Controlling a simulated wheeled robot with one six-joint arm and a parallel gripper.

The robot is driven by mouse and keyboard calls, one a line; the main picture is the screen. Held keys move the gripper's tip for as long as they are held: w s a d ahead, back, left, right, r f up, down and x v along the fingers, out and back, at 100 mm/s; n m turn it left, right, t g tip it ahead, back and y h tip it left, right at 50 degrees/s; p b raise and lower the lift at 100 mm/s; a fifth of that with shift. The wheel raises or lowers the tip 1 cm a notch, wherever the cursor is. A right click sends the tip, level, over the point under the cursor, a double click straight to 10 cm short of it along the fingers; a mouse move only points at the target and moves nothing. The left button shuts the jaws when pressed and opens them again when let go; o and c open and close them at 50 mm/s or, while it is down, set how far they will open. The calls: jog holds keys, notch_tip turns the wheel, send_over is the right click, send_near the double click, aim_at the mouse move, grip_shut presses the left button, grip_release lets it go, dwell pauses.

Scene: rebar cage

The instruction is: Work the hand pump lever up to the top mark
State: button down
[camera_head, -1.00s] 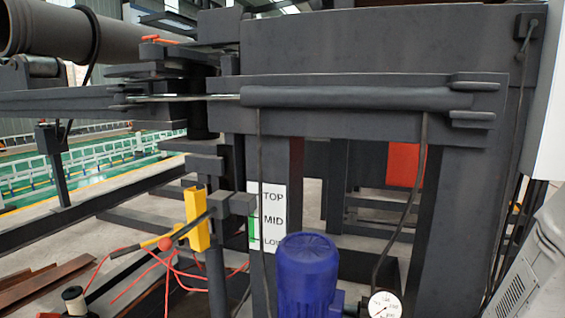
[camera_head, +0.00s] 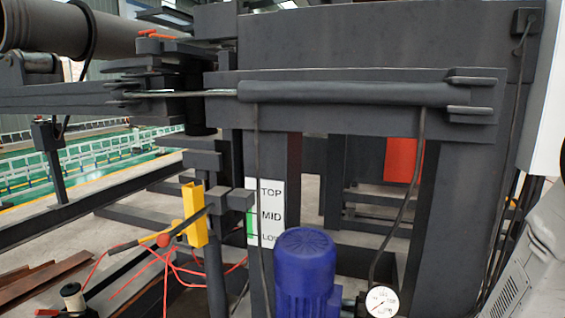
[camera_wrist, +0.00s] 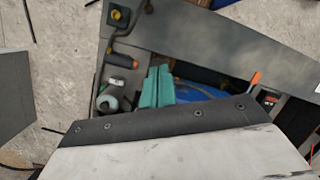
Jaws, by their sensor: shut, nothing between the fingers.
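The hand pump lever (camera_head: 188,224) is a dark rod in the head view, sloping down to the left from a dark pivot block beside the yellow bracket (camera_head: 194,215). My gripper (camera_wrist: 159,70) shows in the wrist view as two teal fingers, shut and empty. I cannot tell its distance from the lever; it is out of the head view.
A blue motor (camera_head: 305,270) and a round gauge (camera_head: 382,301) stand right of the scale. Red cables (camera_head: 165,275) hang below the lever. Dark steel frame beams surround the pump.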

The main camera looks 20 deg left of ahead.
jog(key=shift+s+f, duration=0.3)
jog(key=shift+f, duration=0.3)
jog(key=shift+s+f, duration=0.35)
jog(key=shift+f, duration=0.25)
jog(key=shift+s+f, duration=0.1)
jog(key=shift+s+f, duration=0.25)
jog(key=shift+f, duration=0.3)
